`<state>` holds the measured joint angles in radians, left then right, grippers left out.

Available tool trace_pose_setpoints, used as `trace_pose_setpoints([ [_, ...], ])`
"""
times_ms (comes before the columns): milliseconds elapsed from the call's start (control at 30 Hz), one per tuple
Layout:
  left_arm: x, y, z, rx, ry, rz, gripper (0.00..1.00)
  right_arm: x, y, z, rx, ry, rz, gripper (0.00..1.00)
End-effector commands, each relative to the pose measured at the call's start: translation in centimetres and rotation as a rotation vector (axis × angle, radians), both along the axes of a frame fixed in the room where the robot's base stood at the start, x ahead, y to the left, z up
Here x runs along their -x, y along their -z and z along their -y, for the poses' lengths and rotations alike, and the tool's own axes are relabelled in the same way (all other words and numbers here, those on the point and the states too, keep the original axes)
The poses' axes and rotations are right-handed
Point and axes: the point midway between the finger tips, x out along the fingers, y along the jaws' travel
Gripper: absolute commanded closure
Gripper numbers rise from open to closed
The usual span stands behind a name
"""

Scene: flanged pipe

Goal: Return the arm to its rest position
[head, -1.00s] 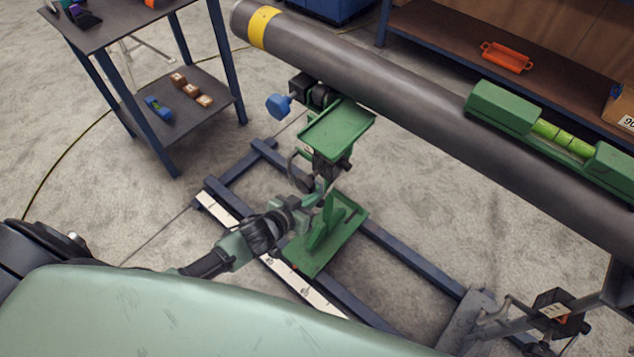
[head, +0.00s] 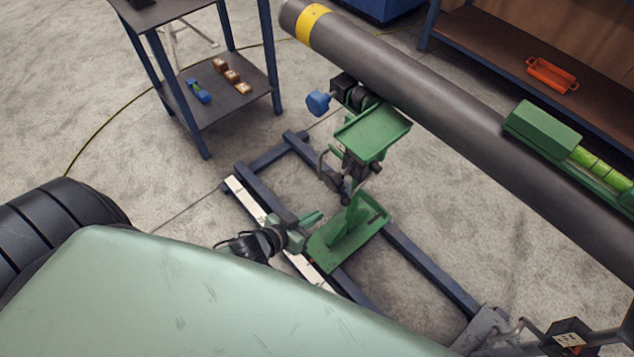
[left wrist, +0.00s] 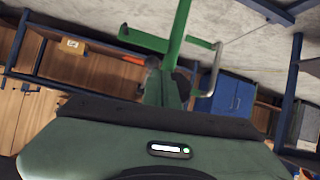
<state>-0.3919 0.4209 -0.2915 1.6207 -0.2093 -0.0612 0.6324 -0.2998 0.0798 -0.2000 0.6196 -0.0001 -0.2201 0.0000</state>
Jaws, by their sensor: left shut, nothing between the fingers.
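My left gripper (head: 314,217) is shut and empty, low in the head view, just left of the green stand's base plate (head: 372,212). Its dark wrist shows behind it, and my pale green body hides the rest of the arm. In the left wrist view the gripper's fingers (left wrist: 162,84) point away from the camera, with green stand parts beyond them. The green stand's upper tray (head: 375,130) sits under the grey pipe (head: 430,92), with a blue knob (head: 318,102) at its side. My right gripper is not in view.
A dark blue floor frame (head: 415,258) with a white scale strip (head: 247,200) surrounds the stand. A two-level cart (head: 235,100) stands at the back left. A shelf with an orange tray (head: 552,74) is at the back right. Floor left of the frame is clear.

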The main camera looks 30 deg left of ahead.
Motion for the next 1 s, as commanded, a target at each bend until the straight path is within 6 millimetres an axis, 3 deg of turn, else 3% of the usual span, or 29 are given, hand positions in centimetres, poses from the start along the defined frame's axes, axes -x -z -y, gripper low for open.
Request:
trace_pose_setpoints([
  [400, 0.0, 0.0, 0.0, 0.000, 0.000, -0.001, 1.00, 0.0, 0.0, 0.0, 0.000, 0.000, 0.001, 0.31],
  [533, 0.6, 1.9, -0.6, -0.021, -0.015, -0.036, 1.00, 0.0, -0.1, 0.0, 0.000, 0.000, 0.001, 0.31],
  [667, 3.3, 7.7, -2.4, -0.090, -0.050, -0.153, 1.00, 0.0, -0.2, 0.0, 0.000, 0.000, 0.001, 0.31],
  [767, 7.5, 13.8, -3.9, -0.161, -0.073, -0.294, 1.00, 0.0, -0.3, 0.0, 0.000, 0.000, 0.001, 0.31],
  [900, 15.3, 21.2, -4.5, -0.242, -0.073, -0.511, 1.00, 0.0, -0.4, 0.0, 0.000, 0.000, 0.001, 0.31],
  [1000, 21.4, 25.0, -4.1, -0.282, -0.050, -0.658, 1.00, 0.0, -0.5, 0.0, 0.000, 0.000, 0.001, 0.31],
])
